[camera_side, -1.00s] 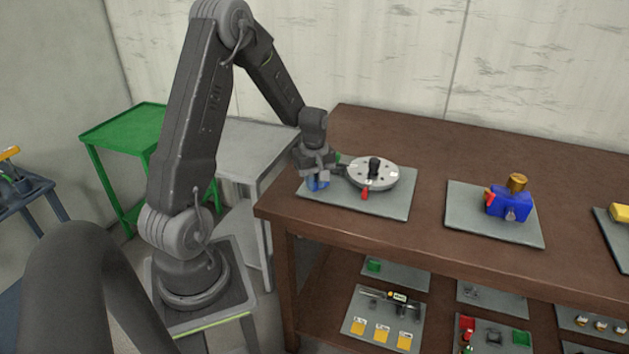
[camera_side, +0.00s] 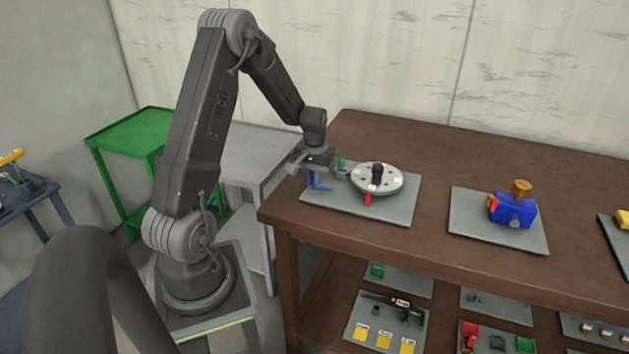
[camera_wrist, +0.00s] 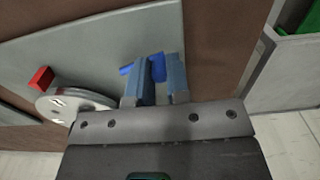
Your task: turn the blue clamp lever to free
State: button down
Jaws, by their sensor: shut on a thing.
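The blue clamp lever (camera_side: 321,184) is at the left end of a grey board (camera_side: 385,211) on the brown bench. In the wrist view the blue lever (camera_wrist: 157,67) shows between and beside my fingers. My gripper (camera_side: 311,178) is above the board's left end, pointing down. In the wrist view my gripper (camera_wrist: 159,82) is shut on the lever, with the two fingers close together. The lever's pivot is mostly hidden by my gripper.
A small green part (camera_side: 341,163) is close by. A blue vise-like fixture (camera_side: 513,212) sits farther right. Bare bench lies between the boards.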

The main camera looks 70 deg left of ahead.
jog(key=shift+w+a+m, duration=0.2)
jog(key=shift+a+m, duration=0.05)
jog(key=shift+m, duration=0.5)
jog(key=shift+w+a+m, duration=0.2)
jog(key=shift+a+m, duration=0.05)
jog(key=shift+m, duration=0.5)
jog(key=c, duration=1.1)
grip_release()
jog(key=shift+r, duration=0.1)
notch_tip(320, 180, up, 14)
jog(key=shift+f, duration=0.2)
